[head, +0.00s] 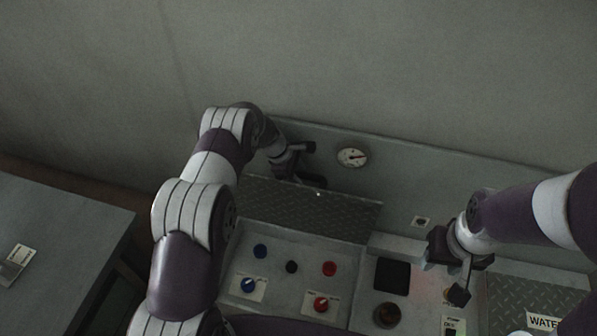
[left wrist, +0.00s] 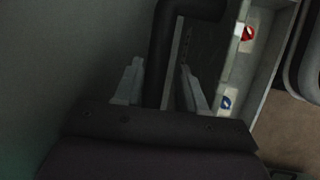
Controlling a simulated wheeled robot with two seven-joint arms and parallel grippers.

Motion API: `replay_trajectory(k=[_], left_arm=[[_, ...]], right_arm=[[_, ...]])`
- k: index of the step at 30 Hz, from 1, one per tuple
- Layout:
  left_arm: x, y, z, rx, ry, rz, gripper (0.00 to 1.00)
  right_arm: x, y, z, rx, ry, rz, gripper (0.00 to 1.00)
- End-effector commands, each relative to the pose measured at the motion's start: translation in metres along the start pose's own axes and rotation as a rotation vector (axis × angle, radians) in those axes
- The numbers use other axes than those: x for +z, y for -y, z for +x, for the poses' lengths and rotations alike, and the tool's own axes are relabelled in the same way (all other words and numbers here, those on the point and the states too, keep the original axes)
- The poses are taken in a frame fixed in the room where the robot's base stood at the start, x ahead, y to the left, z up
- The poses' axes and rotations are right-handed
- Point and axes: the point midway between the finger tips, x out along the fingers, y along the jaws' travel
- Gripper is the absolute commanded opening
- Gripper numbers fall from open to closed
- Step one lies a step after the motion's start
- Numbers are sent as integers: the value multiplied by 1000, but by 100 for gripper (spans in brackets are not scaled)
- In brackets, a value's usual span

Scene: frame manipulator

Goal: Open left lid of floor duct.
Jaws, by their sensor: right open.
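A grey diamond-plate lid (head: 318,212) lies along the back left of the console, in front of the gauge panel; its exact tilt is hard to judge. My left gripper (head: 293,168) is above its back edge, small and dark in the head view. In the left wrist view, its two fingers (left wrist: 161,85) stand apart on either side of a black bar (left wrist: 162,55), with a visible gap on the right side. My right gripper (head: 452,275) is open over the right part of the console, away from this lid.
A gauge (head: 353,157) sits on the back panel. Blue, black and red controls (head: 322,304) stand in front of the lid. Another diamond plate (head: 525,296), with a "WATER" label (head: 543,321), is at the right. A grey cabinet (head: 60,240) stands at the left.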

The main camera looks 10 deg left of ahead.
Motion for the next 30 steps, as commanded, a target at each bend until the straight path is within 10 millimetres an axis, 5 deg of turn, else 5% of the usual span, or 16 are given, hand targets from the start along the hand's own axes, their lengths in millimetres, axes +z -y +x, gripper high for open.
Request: replay_trajectory(k=[10, 22, 30], left_arm=[[1, -2, -6, 5, 0, 1, 48], [1, -2, -104, 3, 0, -1, 48], [0, 0, -127, 0, 1, -1, 48]], right_arm=[[0, 0, -2, 0, 0, 0, 43], [-4, 0, -37, 0, 0, 0, 43], [-5, 0, -41, 0, 0, 0, 43]])
